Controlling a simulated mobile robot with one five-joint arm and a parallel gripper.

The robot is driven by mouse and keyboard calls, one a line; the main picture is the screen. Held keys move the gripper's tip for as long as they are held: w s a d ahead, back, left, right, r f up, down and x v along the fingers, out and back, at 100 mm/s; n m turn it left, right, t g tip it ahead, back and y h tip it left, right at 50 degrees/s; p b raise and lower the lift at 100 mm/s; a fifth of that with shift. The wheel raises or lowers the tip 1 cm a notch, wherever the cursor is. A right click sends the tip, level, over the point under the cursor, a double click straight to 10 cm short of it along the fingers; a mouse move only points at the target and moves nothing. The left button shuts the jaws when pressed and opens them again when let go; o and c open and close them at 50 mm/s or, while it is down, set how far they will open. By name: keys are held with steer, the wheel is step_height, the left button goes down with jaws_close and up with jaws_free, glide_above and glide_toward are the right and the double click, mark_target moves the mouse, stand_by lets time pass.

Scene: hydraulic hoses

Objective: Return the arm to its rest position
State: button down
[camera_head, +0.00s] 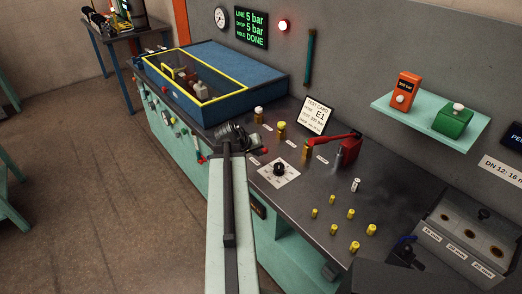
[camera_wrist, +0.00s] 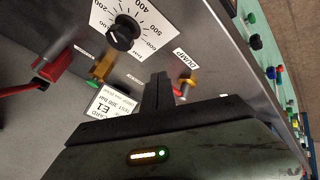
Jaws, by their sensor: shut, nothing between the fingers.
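My arm (camera_head: 232,215) reaches forward from the bottom of the head view. My gripper (camera_head: 240,137) is over the bench near the blue box's front right corner. In the wrist view its dark fingers (camera_wrist: 158,92) are together with nothing between them. They point toward the bench panel, between a brass fitting (camera_wrist: 103,70) and the brass fitting by the DUMP label (camera_wrist: 187,84). I cannot tell whether the fingertips touch anything.
The bench (camera_head: 325,195) carries a dial (camera_head: 280,170), a red lever pump (camera_head: 349,148), a test card (camera_head: 317,116) and several small brass fittings. A blue box with a yellow-edged window (camera_head: 235,65) stands behind. The wall display (camera_head: 251,27) reads DONE.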

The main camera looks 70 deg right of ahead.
steer(key=p+v, duration=0.1)
steer(key=v, duration=0.2)
steer(key=shift+a+r+p, duration=0.3)
steer(key=shift+w, duration=0.15)
